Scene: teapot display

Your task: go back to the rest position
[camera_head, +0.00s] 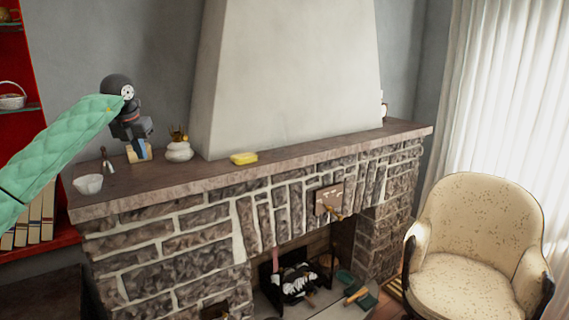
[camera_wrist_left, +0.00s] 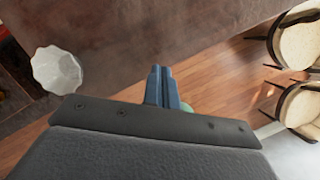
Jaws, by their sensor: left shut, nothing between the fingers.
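My left gripper (camera_head: 140,148) comes in on a green-sleeved arm from the left and is over the left end of the stone fireplace's mantel (camera_head: 320,143). Its blue fingers point down and are shut with nothing between them. They also show together in the left wrist view (camera_wrist_left: 161,72), over the edge of the mantel top and the floor. In the head view the fingers overlap a small tan object on the mantel; I cannot tell whether they touch it. My right gripper is not in view.
A red shelf (camera_head: 22,130) stands at left, and a cream armchair (camera_head: 475,235) at right. The mantel's right stretch is mostly clear.

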